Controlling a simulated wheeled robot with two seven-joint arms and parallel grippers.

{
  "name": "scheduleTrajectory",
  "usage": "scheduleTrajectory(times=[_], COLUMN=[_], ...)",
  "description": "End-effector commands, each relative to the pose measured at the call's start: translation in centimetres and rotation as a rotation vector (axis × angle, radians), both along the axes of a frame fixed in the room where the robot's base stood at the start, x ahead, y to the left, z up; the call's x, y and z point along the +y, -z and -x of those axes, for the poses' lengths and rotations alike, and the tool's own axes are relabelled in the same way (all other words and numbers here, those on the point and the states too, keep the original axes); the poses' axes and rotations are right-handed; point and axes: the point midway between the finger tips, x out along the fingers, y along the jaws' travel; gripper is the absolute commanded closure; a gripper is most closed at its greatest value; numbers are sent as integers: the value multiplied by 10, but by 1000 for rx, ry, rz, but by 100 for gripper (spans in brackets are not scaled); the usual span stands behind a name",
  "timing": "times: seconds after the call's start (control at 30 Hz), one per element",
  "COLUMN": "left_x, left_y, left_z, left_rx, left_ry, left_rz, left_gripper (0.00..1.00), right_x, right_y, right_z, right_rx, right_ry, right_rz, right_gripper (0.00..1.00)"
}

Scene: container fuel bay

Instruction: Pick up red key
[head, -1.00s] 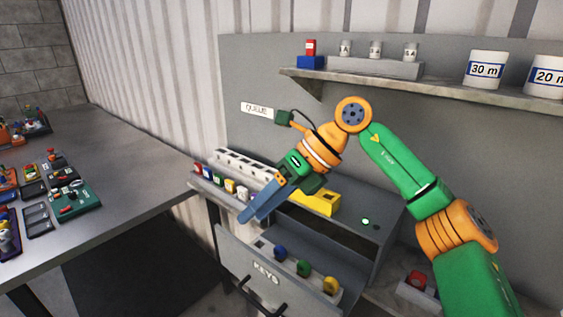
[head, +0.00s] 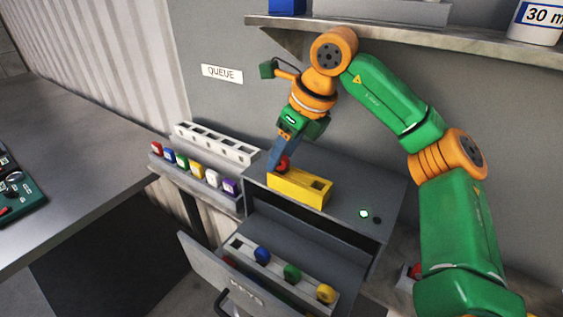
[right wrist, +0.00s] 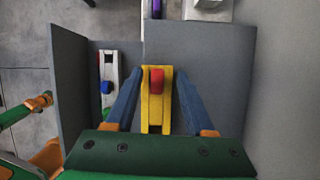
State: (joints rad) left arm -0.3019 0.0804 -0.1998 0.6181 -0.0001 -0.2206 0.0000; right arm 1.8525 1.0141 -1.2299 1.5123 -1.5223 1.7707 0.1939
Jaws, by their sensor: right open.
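The red key (head: 284,162) stands in the left end of a yellow holder block (head: 313,196) on top of the grey cabinet. In the right wrist view the red key (right wrist: 157,78) sits at the far end of the yellow block (right wrist: 155,122). My right gripper (head: 276,163) is open, pointing down at the red key. In the right wrist view its fingers (right wrist: 158,73) lie on either side of the key, with a gap on both sides. In the head view the fingers partly hide the key. My left gripper is not in view.
Below, an open drawer (head: 208,276) holds a rack with blue (head: 262,254), green (head: 292,272) and yellow (head: 326,293) keys and an empty slot at left. A rack of several coloured keys (head: 197,175) stands left. A shelf (head: 400,36) overhangs behind the arm.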

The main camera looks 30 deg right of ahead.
Motion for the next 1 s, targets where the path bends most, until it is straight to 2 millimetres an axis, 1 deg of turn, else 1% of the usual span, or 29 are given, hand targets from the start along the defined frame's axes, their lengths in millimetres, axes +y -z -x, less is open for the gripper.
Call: scheduleTrajectory(times=[0.07,0.1,0.17,0.2,0.27,0.57,0.67,0.77,0.87,0.93,0.97,1.0], left_x=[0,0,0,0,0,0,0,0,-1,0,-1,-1], left_y=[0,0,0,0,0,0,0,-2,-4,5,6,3], left_z=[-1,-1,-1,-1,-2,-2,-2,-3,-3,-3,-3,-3], left_rx=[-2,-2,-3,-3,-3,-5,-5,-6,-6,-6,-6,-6], left_ry=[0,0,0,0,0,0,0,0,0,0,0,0], left_rz=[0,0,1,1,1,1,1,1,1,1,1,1], left_gripper=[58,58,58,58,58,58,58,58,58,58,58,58], right_x=[0,0,0,0,0,0,0,1,2,7,9,13], right_y=[0,0,0,0,0,0,-3,-14,-36,-46,-55,-68], right_z=[0,0,0,0,0,0,0,-1,0,12,18,26], right_rx=[-1,-1,-1,-1,-1,-1,-2,-2,-4,-7,-8,-8], right_ry=[0,0,0,-1,-1,-1,-1,-2,-3,-5,-5,-5], right_rz=[0,0,-1,-1,-1,-1,-1,0,-3,-1,1,1], right_gripper=[46,57,73,84,100,100,100,100,100,100,100,100])
